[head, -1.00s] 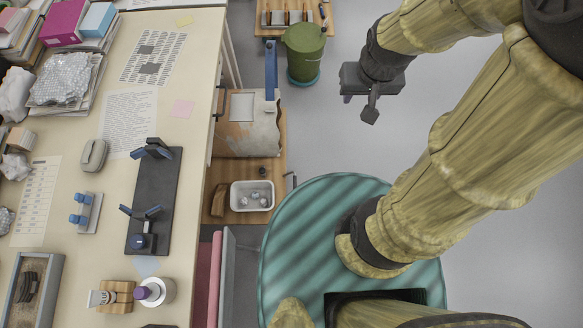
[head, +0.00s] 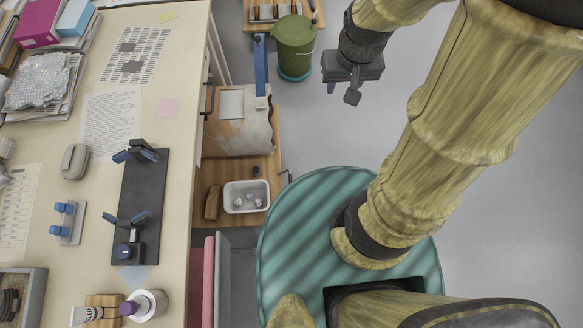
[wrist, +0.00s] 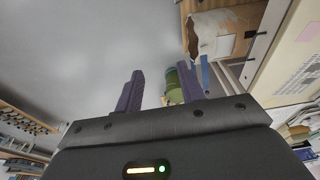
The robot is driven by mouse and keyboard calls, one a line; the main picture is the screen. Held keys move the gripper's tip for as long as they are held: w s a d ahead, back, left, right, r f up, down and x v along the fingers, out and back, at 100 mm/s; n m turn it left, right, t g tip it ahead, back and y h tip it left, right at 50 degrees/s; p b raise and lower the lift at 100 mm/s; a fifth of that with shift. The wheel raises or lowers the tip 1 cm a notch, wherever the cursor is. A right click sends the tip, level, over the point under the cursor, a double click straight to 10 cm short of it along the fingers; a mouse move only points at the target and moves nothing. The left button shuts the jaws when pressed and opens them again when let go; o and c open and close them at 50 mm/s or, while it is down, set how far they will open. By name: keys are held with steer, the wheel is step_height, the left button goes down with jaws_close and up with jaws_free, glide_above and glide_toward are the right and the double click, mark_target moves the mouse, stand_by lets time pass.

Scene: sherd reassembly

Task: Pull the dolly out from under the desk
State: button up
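The dolly (head: 205,196) is a low wooden platform on the floor, partly under the right side of the desk (head: 182,90). My gripper (head: 352,92) is in the air, right of the dolly and touching nothing. In the wrist view the fingers of my gripper (wrist: 162,85) are apart and empty, and the blue bar (wrist: 205,76) shows beyond them.
A green bin (head: 294,44) stands on the floor just beyond the dolly, near a wooden rack (head: 310,22). A pink and grey panel (head: 209,280) is beside the desk at the near side. Open grey floor (head: 500,180) lies to the right.

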mark_target(291, 182)
steer(key=w+a+f+g+b, duration=0.2)
steer(key=w+f+b, duration=0.1)
steer(key=f+b, duration=1.2)
steer(key=w+a+f+g+y+b, duration=0.1)
steer(key=w+a+f+g+b, duration=0.1)
steer(key=f+b, duration=1.3)
steer(key=w+a+f+g+y+b, duration=0.1)
steer(key=w+f+b, duration=0.5)
steer(key=f+b, duration=0.9)
step_height(291, 182, down, 16)
steer(key=shift+a+f+g, duration=0.1)
steer(key=shift+a+g, duration=0.6)
steer(key=shift+a, duration=0.5)
steer(key=b+x, duration=1)
steer(key=x, duration=0.7)
steer(key=shift+a+f, duration=0.1)
steer(key=shift+f, duration=0.05)
steer(key=shift+s, duration=0.1)
jaws_close()
